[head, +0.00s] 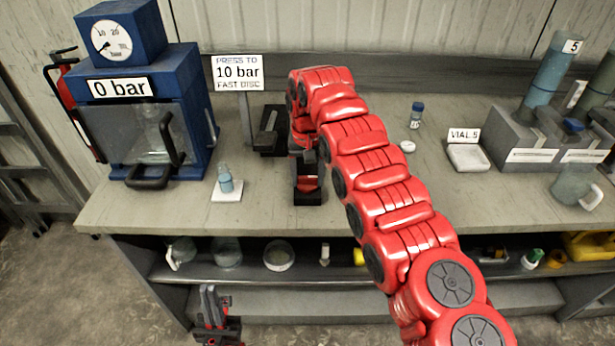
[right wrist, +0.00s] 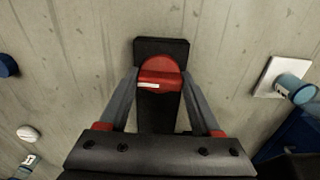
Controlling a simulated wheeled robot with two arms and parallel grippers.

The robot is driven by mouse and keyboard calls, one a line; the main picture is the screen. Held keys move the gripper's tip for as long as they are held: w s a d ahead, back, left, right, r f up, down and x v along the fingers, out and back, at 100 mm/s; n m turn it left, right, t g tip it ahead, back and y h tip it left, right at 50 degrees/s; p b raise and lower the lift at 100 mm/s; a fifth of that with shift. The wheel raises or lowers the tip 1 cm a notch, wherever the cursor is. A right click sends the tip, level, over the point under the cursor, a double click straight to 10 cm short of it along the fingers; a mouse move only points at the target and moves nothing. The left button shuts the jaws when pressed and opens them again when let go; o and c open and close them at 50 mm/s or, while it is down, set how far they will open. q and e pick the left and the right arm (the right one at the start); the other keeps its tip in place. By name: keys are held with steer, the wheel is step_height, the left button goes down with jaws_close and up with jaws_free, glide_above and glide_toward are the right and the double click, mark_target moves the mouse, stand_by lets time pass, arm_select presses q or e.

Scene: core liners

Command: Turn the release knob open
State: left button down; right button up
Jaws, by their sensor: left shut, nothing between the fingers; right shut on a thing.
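The release knob (right wrist: 160,66) is red with a short white mark and sits on a black base (right wrist: 178,48). The white mark lies almost level across the right wrist view. In the head view the knob (head: 311,184) is partly hidden under my right gripper (head: 306,165). My right gripper's fingers (right wrist: 159,82) stand on both sides of the knob and are shut on it. My left gripper (head: 212,310) hangs low in front of the shelf, shut and empty. The blue press (head: 195,90) at the left shows 0 bar.
A small blue vial (head: 225,180) stands on a white pad left of the knob. A black block (head: 268,135) and a sign (head: 237,73) are behind. A capped vial (head: 416,113), a white cap (head: 407,146) and a vial tray (head: 468,157) are at the right.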

mark_target(306, 177)
steer(key=shift+n, duration=0.3)
steer(key=o, duration=1.4)
step_height(306, 177, up, 5)
steer(key=shift+a+f+p, duration=0.15)
steer(key=shift+f+p, duration=0.05)
steer(key=shift+p, duration=0.75)
step_height(306, 177, up, 13)
steer(key=p, duration=1.2)
steer(key=shift+f+p, duration=0.1)
steer(key=shift+p, duration=0.25)
